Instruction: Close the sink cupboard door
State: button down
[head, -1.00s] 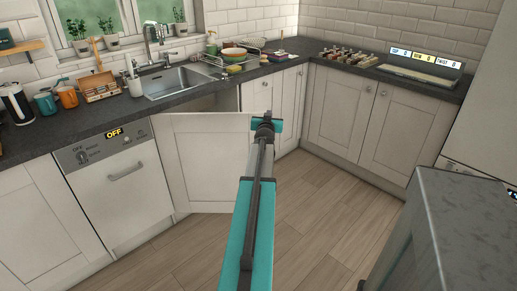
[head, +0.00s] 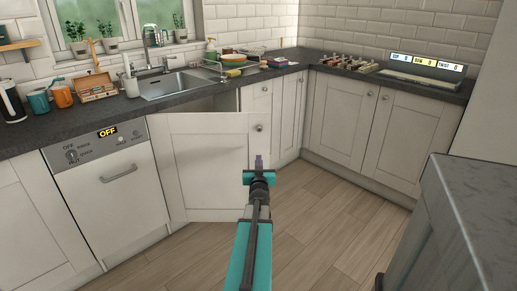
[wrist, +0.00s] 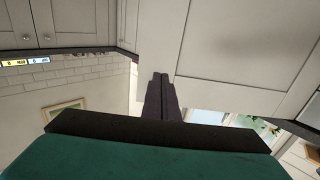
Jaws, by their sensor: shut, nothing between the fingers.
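The sink cupboard door (head: 205,165) is white and panelled, standing open below the sink (head: 178,84), with a dark gap above its top edge. Its round knob (head: 259,127) is near its free right edge. In the wrist view the door (wrist: 245,45) fills the upper right. My gripper (head: 259,163) is in front of the door's right edge, below the knob. Its dark fingers (wrist: 160,97) are together with nothing between them. Their tips are close to the door's edge; I cannot tell whether they touch it.
A dishwasher (head: 108,185) with an OFF display is left of the door. Closed cupboards (head: 345,120) line the right. A grey-topped unit (head: 465,215) stands in the right foreground. Wooden floor (head: 320,225) is clear between. Dishes and a rack sit on the worktop.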

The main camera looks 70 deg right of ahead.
aim_at(258, 141)
jog(key=shift+w+d, duration=0.1)
jog(key=shift+d, duration=0.1)
jog(key=shift+x, duration=6.8)
